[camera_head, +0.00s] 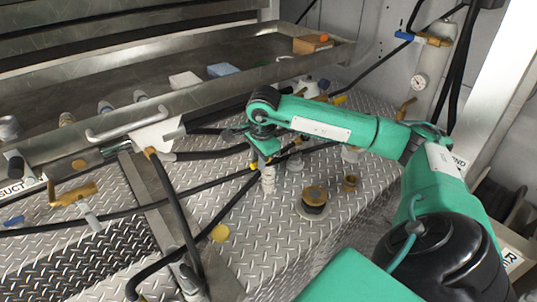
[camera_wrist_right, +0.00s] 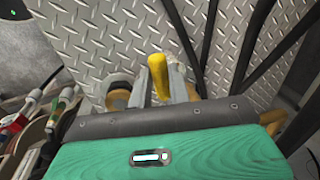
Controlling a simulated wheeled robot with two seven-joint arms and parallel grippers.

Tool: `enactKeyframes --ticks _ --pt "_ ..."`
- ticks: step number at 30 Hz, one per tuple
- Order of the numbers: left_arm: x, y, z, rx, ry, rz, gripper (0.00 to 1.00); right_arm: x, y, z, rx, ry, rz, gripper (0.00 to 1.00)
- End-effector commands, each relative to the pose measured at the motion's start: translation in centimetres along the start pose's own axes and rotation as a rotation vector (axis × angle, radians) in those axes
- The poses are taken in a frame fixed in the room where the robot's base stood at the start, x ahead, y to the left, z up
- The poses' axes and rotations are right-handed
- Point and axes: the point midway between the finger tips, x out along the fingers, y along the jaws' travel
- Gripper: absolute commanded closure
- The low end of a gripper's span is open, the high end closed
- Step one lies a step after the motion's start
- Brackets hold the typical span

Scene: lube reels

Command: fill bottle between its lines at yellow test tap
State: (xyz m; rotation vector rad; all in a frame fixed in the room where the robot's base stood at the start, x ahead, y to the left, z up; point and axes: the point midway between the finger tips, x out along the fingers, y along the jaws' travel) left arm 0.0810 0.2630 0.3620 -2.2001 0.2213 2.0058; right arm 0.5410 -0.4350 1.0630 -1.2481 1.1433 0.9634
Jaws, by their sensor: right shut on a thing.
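My right gripper (camera_head: 264,150) is low over the diamond-plate deck. In the right wrist view its two fingers (camera_wrist_right: 160,90) are closed around a yellow handle (camera_wrist_right: 157,72); a bit of yellow (camera_head: 252,166) also shows just below the gripper in the head view. A pale, upright cylinder (camera_head: 268,180) stands directly below the gripper; I cannot tell whether it is the bottle or part of the tap. Any fill lines and liquid level are too small to see. The spout is hidden by the gripper. My left gripper is out of view.
A brass-capped fitting (camera_head: 314,199) stands on the deck (camera_head: 290,240) to the right. Another yellow handle (camera_head: 340,100) is behind. Black hoses (camera_head: 180,215) cross the deck. A metal tray (camera_head: 215,92) lies behind, and a gauge (camera_head: 419,82) is at right.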

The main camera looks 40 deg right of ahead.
Motion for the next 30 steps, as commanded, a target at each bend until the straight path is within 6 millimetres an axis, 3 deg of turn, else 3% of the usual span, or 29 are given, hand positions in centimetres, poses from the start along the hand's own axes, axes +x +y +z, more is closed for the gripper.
enactKeyframes --ticks 1,2,3,6,17,20,30 --pt "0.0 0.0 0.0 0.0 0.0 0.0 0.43 0.2 0.1 0.0 -0.002 0.0 0.005 1.0" --pt "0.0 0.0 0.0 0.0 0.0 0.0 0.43 0.2 0.2 0.0 -0.002 0.0 0.006 0.77" --pt "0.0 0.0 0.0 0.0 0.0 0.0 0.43 0.2 0.1 0.0 -0.002 0.0 0.006 0.69" --pt "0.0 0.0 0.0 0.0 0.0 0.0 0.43 0.2 0.1 0.0 -0.002 -0.001 0.005 0.56" --pt "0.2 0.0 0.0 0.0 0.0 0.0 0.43 -0.5 0.1 0.0 -0.001 -0.002 0.002 0.56" --pt "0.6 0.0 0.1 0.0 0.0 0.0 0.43 -1.8 0.0 0.0 -0.001 -0.002 0.0 0.56" --pt "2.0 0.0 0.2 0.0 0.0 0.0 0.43 -9.3 0.0 0.0 -0.001 -0.003 -0.001 0.56"
